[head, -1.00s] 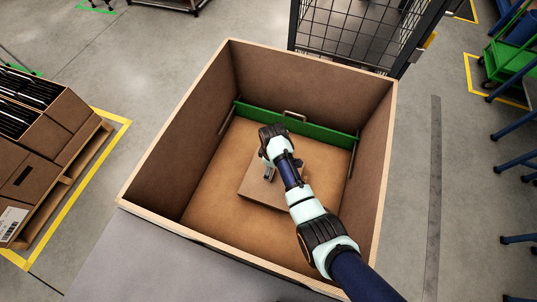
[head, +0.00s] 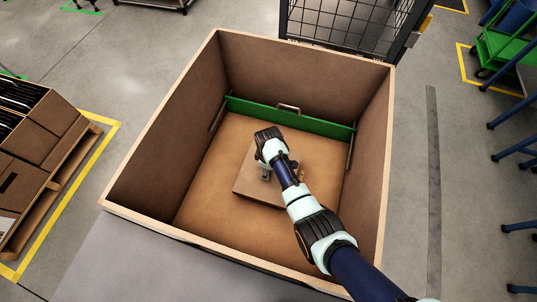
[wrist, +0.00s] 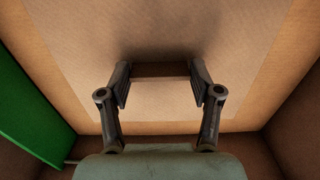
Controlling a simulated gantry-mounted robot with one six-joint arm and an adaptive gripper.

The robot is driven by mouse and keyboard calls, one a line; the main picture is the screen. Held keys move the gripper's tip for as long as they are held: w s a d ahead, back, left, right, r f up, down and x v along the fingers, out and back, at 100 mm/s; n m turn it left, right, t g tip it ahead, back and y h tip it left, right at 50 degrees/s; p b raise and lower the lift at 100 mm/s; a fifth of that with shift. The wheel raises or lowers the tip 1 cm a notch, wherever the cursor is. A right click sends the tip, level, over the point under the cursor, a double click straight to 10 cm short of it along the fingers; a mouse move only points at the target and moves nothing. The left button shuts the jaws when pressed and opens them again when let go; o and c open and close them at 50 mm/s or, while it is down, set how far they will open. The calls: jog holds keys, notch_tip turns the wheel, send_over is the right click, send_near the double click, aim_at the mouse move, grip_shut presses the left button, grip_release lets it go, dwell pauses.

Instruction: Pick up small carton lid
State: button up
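The small carton lid (head: 250,187) is a flat, light brown square lying inside the large carton (head: 153,140). My gripper (head: 265,175) is over the lid's middle, pointing down at it. The wrist view shows the pale lid (wrist: 75,60) below my gripper (wrist: 160,74). The two dark fingers stand apart, with a short brown bar (wrist: 160,70) spanning the space between their tips. I cannot tell whether the fingers press on the bar or stand just beside its ends. My arm hides the lid's right part in the head view.
The carton's high walls surround my gripper. A green bar (head: 315,121) with a handle runs along the back wall, and its green also shows at left in the wrist view (wrist: 30,110). The carton floor (head: 215,205) is bare beside the lid. A wire mesh panel (head: 345,20) stands behind the carton.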

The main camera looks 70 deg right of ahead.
jog(key=c, duration=0.5)
jog(key=shift+r, duration=0.1)
jog(key=shift+c, duration=0.2)
notch_tip(320, 180, up, 20)
jog(key=p, duration=1)
